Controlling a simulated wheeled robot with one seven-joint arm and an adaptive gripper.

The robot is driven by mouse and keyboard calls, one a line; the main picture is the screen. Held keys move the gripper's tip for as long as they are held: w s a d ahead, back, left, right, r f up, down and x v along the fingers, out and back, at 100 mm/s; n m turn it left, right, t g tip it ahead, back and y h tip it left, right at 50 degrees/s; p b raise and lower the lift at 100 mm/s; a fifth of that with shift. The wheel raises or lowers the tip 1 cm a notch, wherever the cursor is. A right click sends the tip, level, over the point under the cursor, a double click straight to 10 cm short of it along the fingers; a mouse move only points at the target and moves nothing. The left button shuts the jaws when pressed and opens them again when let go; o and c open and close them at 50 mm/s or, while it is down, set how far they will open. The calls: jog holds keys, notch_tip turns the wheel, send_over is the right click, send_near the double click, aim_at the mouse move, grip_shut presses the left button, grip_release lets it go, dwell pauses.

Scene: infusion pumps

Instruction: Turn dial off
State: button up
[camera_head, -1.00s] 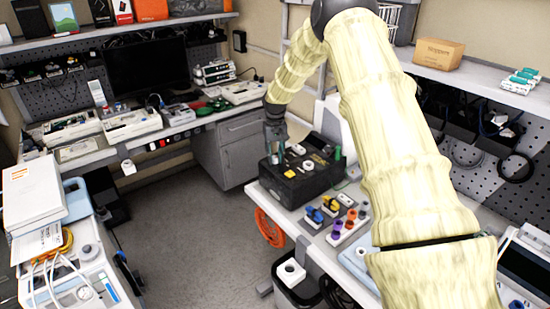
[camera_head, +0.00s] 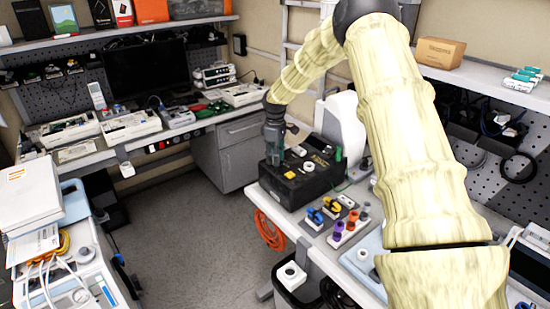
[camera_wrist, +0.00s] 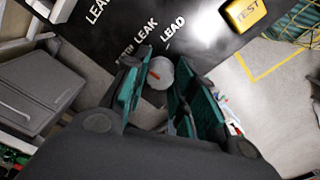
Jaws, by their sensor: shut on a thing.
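A black tester box (camera_head: 320,183) sits on the bench with a yellow TEST button (camera_head: 290,174) and a pale knob (camera_head: 309,166) on its top. My gripper (camera_head: 272,160) reaches down to the far left part of that top. In the wrist view, a round grey-white dial (camera_wrist: 160,72) with a red-orange pointer mark lies between my teal fingertips, beside the printed words LEAK and LEAD. My gripper (camera_wrist: 158,85) is shut on the dial, with a finger on each side. The yellow TEST button (camera_wrist: 245,12) shows at the upper right there. The dial is hidden by my gripper in the head view.
Coloured connectors (camera_head: 333,207) stand on the bench in front of the box. A grey cabinet (camera_head: 237,155) is behind it to the left. An orange coiled cable (camera_head: 269,231) hangs at the bench edge. Open floor (camera_head: 190,225) lies to the left.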

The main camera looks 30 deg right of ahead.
jog(key=n, duration=0.6)
jog(key=shift+d, duration=0.1)
jog(key=n, duration=0.6)
jog(key=shift+r, duration=0.1)
dwell(0.5)
jog(key=o, duration=1.1)
jog(key=shift+c, duration=0.2)
notch_tip(320, 180, up, 12)
jog(key=shift+f, duration=0.2)
